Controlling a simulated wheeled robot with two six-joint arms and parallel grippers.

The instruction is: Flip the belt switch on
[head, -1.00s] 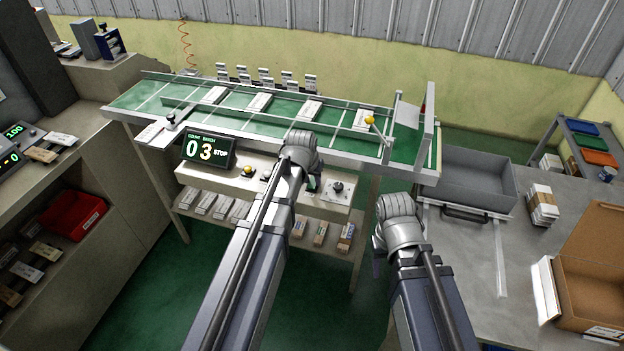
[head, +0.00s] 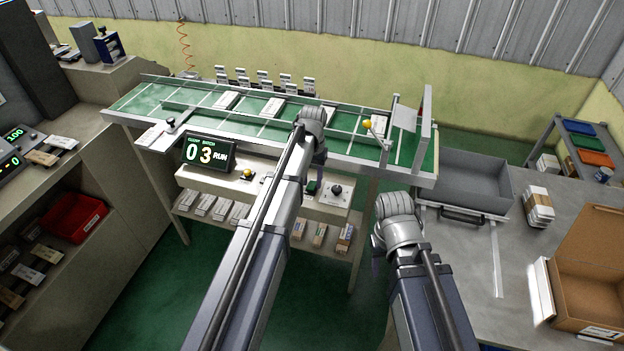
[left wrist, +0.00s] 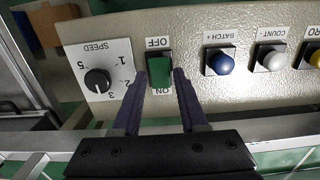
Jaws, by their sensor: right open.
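The belt switch (left wrist: 160,70) is a green rocker between the OFF and ON labels on the beige control panel (left wrist: 203,93). In the head view the switch (head: 313,187) shows dark just below my left gripper (head: 318,170). In the left wrist view my left gripper (left wrist: 160,82) is open, with one finger on each side of the switch and a gap between them. Whether a fingertip touches it I cannot tell. The display (head: 207,153) reads 03 and RUN. My right gripper (head: 378,268) is mostly hidden behind its arm, low beside the right table.
A speed knob (left wrist: 97,80) sits left of the switch; blue (left wrist: 220,62), white (left wrist: 270,58) and yellow buttons sit right. The green conveyor (head: 190,97) carries wrapped bundles (head: 272,107) above the panel. A grey bin (head: 465,185) stands at its right end.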

